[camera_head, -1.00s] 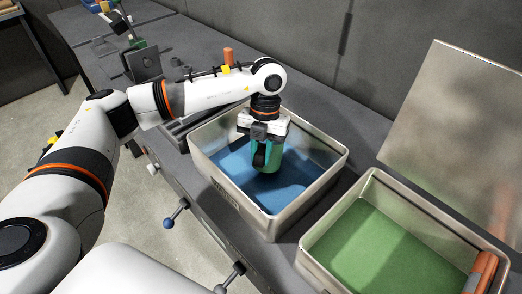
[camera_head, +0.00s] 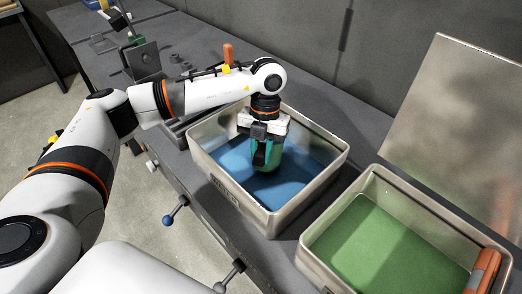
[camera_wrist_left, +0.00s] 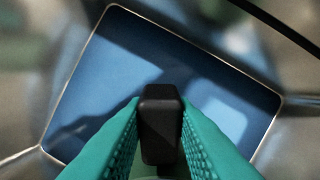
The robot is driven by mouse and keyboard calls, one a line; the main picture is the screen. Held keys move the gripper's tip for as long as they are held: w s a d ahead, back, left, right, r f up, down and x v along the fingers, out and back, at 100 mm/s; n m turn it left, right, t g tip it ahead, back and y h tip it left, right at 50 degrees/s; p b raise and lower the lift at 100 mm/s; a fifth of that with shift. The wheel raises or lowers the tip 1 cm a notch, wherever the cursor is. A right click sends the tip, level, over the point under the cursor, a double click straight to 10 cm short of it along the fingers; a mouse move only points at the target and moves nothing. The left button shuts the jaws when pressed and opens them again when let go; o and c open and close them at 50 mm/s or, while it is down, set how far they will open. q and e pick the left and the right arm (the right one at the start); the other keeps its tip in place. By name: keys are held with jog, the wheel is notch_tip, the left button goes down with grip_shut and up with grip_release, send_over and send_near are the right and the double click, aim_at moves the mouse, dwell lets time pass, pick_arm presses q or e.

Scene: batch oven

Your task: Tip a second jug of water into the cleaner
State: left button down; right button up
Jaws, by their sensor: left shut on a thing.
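The metal tub of blue water (camera_head: 327,180) stands on the bench in the middle of the head view. My left gripper (camera_head: 266,152) points down inside this tub. It is shut on the black handle of a jug (camera_wrist_left: 160,125), between teal ridged fingers in the left wrist view. The jug's green body (camera_head: 268,181) shows under the gripper, over or in the blue water; I cannot tell how deep it sits. The tub with green liquid (camera_head: 330,268), likely the cleaner, stands to the right. My right gripper is out of view.
An orange-and-grey object (camera_head: 485,272) lies at the green tub's right rim. A large metal panel (camera_head: 455,130) rises behind that tub. Knobbed levers (camera_head: 175,211) stick out from the bench front. Small parts and a bracket (camera_head: 143,62) stand at the far left.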

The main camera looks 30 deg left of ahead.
pick_arm(q)
jog(key=shift+r, duration=0.1)
jog(key=s+p+v, duration=0.3)
jog(key=p+v, duration=0.5)
jog(key=v, duration=0.5)
jog(key=shift+d+r+p, duration=0.2)
jog(key=shift+r+p, duration=0.1)
jog(key=shift+r, duration=0.05)
dwell(0.4)
